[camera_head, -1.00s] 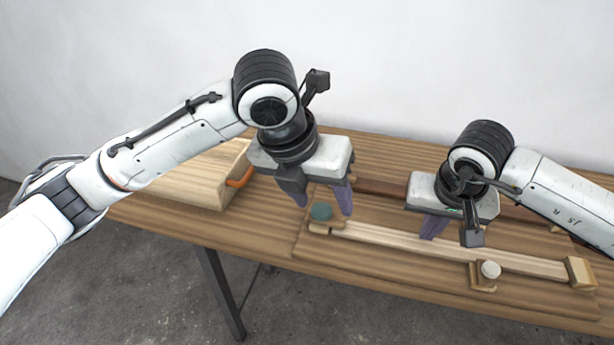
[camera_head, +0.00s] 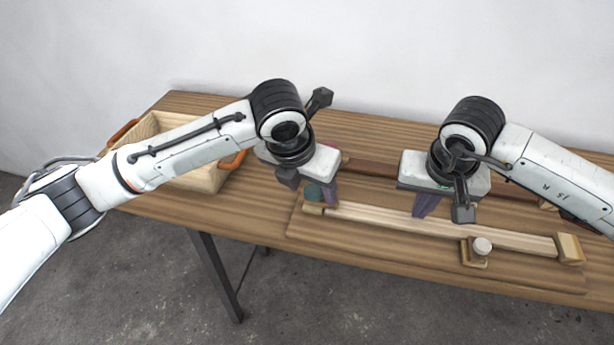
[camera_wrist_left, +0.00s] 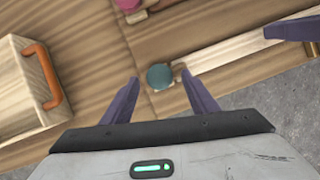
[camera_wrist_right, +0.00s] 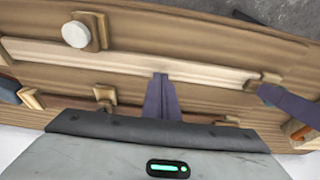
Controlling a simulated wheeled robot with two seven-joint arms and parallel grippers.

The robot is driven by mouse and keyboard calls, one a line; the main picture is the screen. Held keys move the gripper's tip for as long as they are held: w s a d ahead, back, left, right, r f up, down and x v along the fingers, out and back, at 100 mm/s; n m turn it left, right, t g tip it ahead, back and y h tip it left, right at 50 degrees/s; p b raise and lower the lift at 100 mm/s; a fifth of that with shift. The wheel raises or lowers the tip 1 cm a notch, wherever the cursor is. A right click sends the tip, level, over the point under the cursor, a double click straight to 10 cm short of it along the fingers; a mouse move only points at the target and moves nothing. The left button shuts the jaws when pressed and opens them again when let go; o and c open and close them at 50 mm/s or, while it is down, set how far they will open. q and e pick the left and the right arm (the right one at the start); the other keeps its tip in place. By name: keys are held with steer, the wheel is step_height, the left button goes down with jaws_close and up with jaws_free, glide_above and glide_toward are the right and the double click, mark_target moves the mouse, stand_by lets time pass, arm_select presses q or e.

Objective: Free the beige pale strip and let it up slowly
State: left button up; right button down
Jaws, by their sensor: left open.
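The beige pale strip (camera_head: 400,218) lies along the front of a wooden board. A small clip with a dark green knob (camera_wrist_left: 160,76) sits at its left end, and a clip with a white knob (camera_head: 482,246) sits near its right end. My left gripper (camera_wrist_left: 160,77) is open, with its fingers on either side of the green knob; whether they touch it cannot be told. My right gripper (camera_wrist_right: 160,77) is shut, its fingertips at the strip's middle; contact is unclear. The strip also shows in the right wrist view (camera_wrist_right: 110,58).
A darker brown strip (camera_head: 375,168) lies behind the pale one, with a pink knob (camera_wrist_left: 128,4) near its left end. An end block (camera_head: 569,249) stands at the pale strip's right end. A wooden box (camera_head: 205,177) with orange handles stands at the left.

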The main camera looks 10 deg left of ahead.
arm_select(q)
steer(key=shift+w+f, duration=0.15)
steer(key=shift+f, duration=0.2)
steer(key=c, duration=1.1)
arm_select(e)
steer(key=shift+f, duration=0.1)
